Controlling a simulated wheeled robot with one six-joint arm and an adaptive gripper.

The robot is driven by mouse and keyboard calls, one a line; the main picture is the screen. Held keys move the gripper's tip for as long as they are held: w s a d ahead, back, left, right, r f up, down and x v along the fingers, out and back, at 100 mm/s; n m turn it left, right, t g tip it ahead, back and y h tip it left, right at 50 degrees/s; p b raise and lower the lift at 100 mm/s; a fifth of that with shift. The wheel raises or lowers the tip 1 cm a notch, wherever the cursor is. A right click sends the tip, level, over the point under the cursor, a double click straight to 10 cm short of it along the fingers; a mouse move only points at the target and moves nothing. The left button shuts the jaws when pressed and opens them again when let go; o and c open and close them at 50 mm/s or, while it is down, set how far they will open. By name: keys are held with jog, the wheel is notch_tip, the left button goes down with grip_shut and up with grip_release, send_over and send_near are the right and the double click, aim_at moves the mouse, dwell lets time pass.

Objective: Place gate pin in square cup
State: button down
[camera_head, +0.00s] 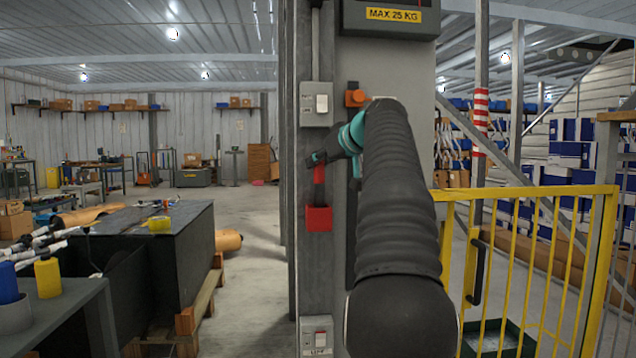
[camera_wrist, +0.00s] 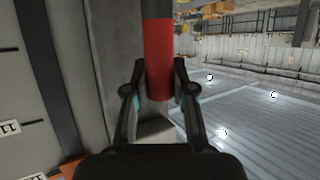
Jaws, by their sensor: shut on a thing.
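The gate pin (camera_head: 319,174) has a red upper part and a dark lower part and hangs upright below my gripper (camera_head: 318,158). In the wrist view my gripper (camera_wrist: 159,76) is shut on the red part of the pin (camera_wrist: 159,50), with one finger on each side. The red square cup (camera_head: 318,218) is fixed to the grey post, directly below the pin. The pin's dark lower end meets the cup's top edge in the head view. I cannot tell how deep it sits inside. The cup cannot be made out in the wrist view.
The grey post (camera_head: 312,265) carries a switch box (camera_head: 316,104) above and another (camera_head: 317,337) below. An orange fitting (camera_head: 356,97) is near my wrist. A yellow gate (camera_head: 524,205) stands at right. A black bin (camera_head: 180,250) stands at left with open floor beyond.

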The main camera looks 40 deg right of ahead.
aim_at(322, 175)
jog(key=shift+w+f+b, duration=0.1)
jog(key=shift+f+b, duration=0.75)
jog(key=shift+f, duration=1.2)
jog(key=shift+f, duration=0.15)
jog(key=shift+f, duration=0.1)
jog(key=c, duration=1)
grip_release()
jog(key=shift+r, duration=0.3)
jog(key=v, duration=1.2)
jog(key=shift+a, duration=0.1)
